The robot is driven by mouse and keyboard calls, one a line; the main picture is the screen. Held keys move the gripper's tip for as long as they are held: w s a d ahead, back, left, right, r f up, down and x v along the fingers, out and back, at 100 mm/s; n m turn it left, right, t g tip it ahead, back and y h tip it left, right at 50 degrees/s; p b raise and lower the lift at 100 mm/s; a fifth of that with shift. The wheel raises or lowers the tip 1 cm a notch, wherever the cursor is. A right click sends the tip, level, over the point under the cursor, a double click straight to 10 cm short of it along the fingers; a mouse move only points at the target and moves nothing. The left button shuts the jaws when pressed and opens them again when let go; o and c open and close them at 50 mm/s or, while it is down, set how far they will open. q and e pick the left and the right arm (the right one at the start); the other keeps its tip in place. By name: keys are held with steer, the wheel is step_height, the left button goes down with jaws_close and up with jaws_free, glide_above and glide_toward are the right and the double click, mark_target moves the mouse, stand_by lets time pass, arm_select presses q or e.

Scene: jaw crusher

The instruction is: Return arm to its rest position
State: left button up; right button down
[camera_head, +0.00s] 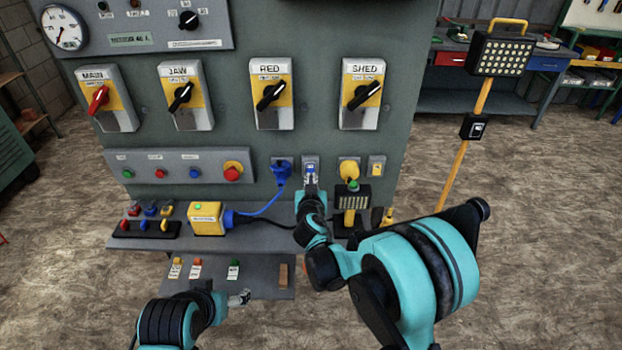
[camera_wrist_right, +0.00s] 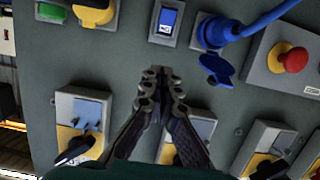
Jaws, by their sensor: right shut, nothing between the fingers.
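My right arm reaches up to the grey control panel (camera_head: 330,125). My right gripper (camera_head: 310,178) is in front of the panel, just below a small blue rocker switch (camera_head: 310,162). In the right wrist view my right gripper (camera_wrist_right: 160,82) has its fingertips together and nothing between them. The rocker switch (camera_wrist_right: 167,22) there is apart from the tips in the picture. My left gripper (camera_head: 240,298) is low at the front, by the lower shelf; its finger opening is too small to make out.
Rotary switches marked MAIN (camera_head: 98,98), JAW (camera_head: 181,95), RED (camera_head: 271,93) and SHED (camera_head: 361,93) stick out of the panel. A blue plug (camera_head: 281,172) has a cable running to a yellow box (camera_head: 207,218) on the shelf. A work lamp (camera_head: 500,54) stands right.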

steer(key=s+d+r+m+g+h, duration=0.1)
steer(key=s+d+r+g, duration=0.15)
steer(key=s+d, duration=0.5)
steer(key=s+d+r+g+h, duration=0.1)
steer(key=s+d+r+g, duration=0.15)
steer(key=s+d, duration=0.55)
steer(key=s+f+g+y, duration=0.1)
steer(key=s+f, duration=0.1)
steer(key=s, duration=0.8)
steer(key=s+f+n+g+y, duration=0.1)
steer(key=s+f+g, duration=0.1)
steer(key=s, duration=0.8)
steer(key=shift+s+a+f+y, duration=0.2)
steer(key=shift+s+f+y, duration=0.1)
steer(key=shift+s+f, duration=0.1)
